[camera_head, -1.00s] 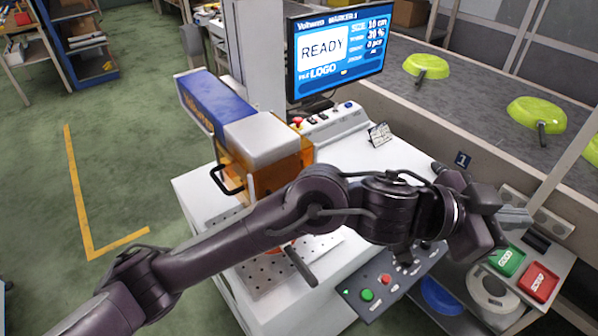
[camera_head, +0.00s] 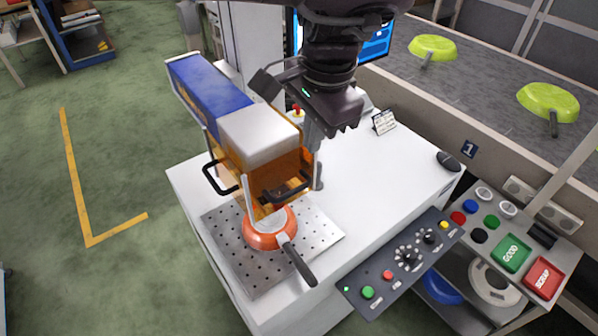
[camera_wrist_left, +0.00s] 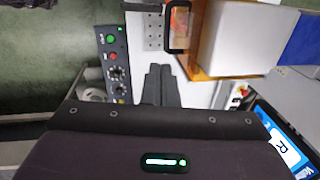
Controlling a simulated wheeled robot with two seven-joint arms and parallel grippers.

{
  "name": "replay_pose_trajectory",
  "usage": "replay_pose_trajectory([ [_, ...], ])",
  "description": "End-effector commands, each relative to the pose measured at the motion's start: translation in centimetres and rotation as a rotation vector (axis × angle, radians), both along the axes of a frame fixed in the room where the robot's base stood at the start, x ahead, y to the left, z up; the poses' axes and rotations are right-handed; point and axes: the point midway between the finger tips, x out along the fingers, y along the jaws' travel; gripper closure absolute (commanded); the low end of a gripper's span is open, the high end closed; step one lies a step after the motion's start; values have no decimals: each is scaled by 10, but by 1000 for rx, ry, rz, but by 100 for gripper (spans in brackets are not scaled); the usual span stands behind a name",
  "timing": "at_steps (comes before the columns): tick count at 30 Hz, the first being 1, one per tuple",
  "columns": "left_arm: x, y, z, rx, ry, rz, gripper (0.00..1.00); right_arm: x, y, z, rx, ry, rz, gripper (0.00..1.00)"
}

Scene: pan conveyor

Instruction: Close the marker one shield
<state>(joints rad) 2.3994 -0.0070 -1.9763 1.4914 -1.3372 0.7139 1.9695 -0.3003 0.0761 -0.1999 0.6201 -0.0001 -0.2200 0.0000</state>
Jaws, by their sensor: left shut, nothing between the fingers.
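The marker one shield (camera_head: 281,178) is an orange see-through box under the marker's white and blue head. Its lower edge is above the perforated plate (camera_head: 232,262), and a gap shows the orange pan (camera_head: 263,238) on the plate. Black handles stick out from the shield at its left and front. My left gripper (camera_head: 314,150) is shut and empty, pointing down close to the shield's right side; contact cannot be told. In the left wrist view, its closed fingers (camera_wrist_left: 160,84) are beside the shield (camera_wrist_left: 235,70) and its black handle. My right gripper is not in view.
A button panel (camera_head: 375,292) lies along the bench's front. The white bench top (camera_head: 375,170) is mostly clear to the right, with a small sign (camera_head: 384,122) and a black mouse (camera_head: 448,161). The conveyor (camera_head: 480,75) carries green pans. A monitor (camera_head: 376,45) is partly hidden by my arm.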

Motion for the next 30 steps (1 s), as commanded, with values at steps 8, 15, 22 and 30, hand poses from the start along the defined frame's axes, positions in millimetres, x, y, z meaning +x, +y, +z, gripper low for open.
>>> replay_pose_trajectory([
  [8, 5, 13, -2, 18, -15, 66, 100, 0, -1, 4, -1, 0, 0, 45],
  [15, 11, 18, -48, 18, -12, 62, 100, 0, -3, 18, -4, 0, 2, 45],
  [22, 17, 22, -93, 17, -13, 60, 100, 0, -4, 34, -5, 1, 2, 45],
  [30, 22, 25, -122, 15, -17, 61, 100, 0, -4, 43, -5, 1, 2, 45],
])
